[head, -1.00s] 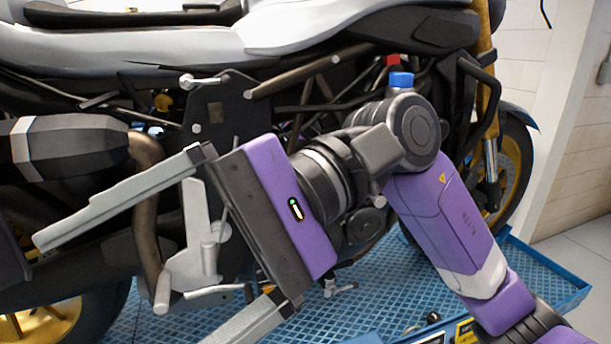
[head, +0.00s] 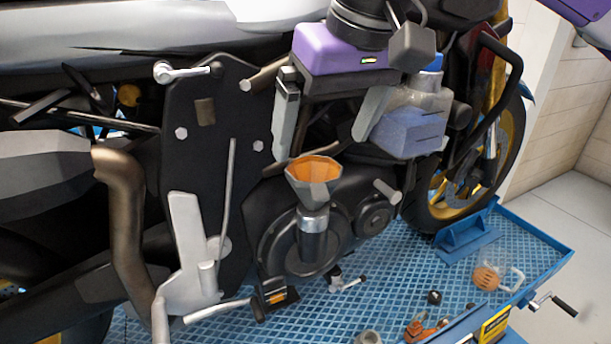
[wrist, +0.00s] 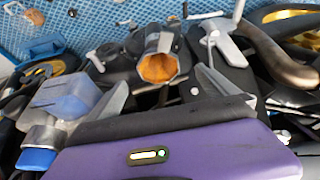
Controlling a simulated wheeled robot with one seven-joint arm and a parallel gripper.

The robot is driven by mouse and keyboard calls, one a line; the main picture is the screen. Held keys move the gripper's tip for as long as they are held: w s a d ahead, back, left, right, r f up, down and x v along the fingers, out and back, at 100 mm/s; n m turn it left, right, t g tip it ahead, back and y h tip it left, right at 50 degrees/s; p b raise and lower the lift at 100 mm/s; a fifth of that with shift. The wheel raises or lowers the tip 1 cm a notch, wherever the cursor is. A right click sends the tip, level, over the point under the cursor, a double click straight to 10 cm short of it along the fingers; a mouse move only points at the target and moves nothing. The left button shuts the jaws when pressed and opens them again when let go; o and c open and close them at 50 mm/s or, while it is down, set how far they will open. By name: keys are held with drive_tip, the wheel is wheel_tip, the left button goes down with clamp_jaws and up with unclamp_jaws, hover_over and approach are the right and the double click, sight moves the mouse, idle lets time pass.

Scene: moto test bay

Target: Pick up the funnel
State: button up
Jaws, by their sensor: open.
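The funnel (head: 314,184) has a grey faceted mouth, an orange inside and a dark spout with a silver band. It stands upright in front of the motorcycle's engine side in the head view. What holds up its lower end is hard to tell. It also shows in the wrist view (wrist: 158,66), mouth toward the camera, between the finger lines. My gripper (head: 320,148) is open and empty, fingers pointing down. It is above the funnel, with one finger to each side and none seen touching it. The fingers also show in the wrist view (wrist: 160,82).
A clear bottle with blue contents (head: 408,130) is close beside my right finger. The motorcycle's dark side plate (head: 208,150) is to the left. A blue grid platform (head: 390,270) below carries an orange clamp-like tool (head: 425,328) and other small items.

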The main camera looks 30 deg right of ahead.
drive_tip(key=shift+w+d+f, duration=0.1)
drive_tip(key=shift+w+f, duration=0.1)
drive_tip(key=shift+w, duration=0.05)
drive_tip(key=shift+p+x, duration=0.45)
drive_tip(key=shift+x, duration=0.75)
drive_tip(key=shift+p+x, duration=0.85)
drive_tip(key=shift+x, duration=1.55)
drive_tip(key=shift+s, duration=0.2)
drive_tip(key=shift+c, duration=0.5)
drive_tip(key=c, duration=1.5)
wheel_tip(320, 180, up, 19)
drive_tip(key=b, duration=0.3)
wheel_tip(320, 180, up, 6)
drive_tip(key=p, duration=0.6)
hover_over(316, 171)
drive_tip(key=s+a, duration=0.2)
drive_tip(key=s, duration=0.1)
drive_tip(key=shift+d, duration=0.15)
drive_tip(key=shift+f, duration=0.15)
